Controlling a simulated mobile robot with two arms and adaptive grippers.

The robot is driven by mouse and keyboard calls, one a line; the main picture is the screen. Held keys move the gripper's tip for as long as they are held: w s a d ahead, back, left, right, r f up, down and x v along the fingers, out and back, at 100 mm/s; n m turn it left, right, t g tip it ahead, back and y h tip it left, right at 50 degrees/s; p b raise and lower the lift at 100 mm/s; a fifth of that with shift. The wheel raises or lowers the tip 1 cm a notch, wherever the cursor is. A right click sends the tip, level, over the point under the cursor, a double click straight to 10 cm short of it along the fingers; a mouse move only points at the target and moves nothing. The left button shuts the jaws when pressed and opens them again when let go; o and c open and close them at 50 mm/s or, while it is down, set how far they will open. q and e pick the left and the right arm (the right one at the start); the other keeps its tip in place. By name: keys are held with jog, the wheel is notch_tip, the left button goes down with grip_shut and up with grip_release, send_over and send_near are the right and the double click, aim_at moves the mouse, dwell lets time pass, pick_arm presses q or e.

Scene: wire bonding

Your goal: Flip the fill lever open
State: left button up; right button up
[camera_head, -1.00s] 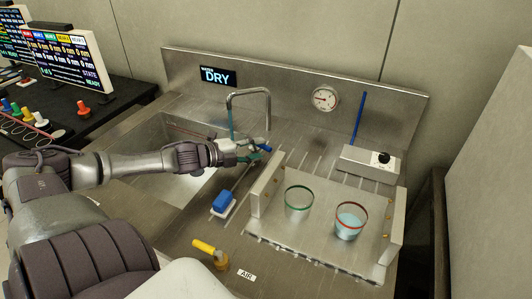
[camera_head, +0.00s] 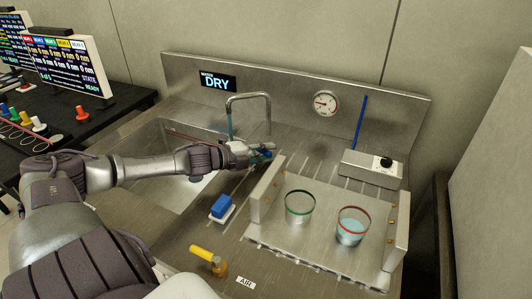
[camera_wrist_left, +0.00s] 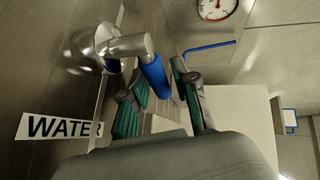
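The lever with the blue handle (camera_wrist_left: 153,75) sits on a metal valve body (camera_wrist_left: 105,45) beside a label reading WATER (camera_wrist_left: 58,127) in the left wrist view. Its handle points toward my left gripper (camera_wrist_left: 158,92). The gripper is open, with one teal-padded finger on each side of the handle's end; I cannot tell whether either pad touches it. In the head view, my left gripper (camera_head: 261,154) is beside the faucet (camera_head: 232,112) and hides most of the lever. My right gripper is not in view.
A sink (camera_head: 150,190) lies under my left arm. A blue block (camera_head: 221,206) and a yellow lever (camera_head: 207,255) by an AIR label are nearer.

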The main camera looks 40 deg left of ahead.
pick_arm(q)
grip_shut()
jog(key=p, duration=0.2)
jog(key=n+y+p, duration=0.1)
jog(key=shift+w+r+n+p, duration=0.25)
jog(key=shift+r+n+p, duration=0.05)
jog(key=shift+p, duration=0.1)
jog(key=shift+w+a+f+n+t+y+p, duration=0.1)
jog(key=shift+w+f+n+t+y+p, duration=0.1)
jog(key=shift+n+y+p, duration=0.25)
jog(key=shift+w+f+n+t+y+p, duration=0.1)
jog(key=shift+n+t+y+p, duration=0.1)
jog(key=shift+y, duration=0.45)
jog(key=shift+o, duration=2)
grip_release()
jog(key=shift+s, duration=0.5)
jog(key=v, duration=1.1)
jog(key=shift+r, duration=0.1)
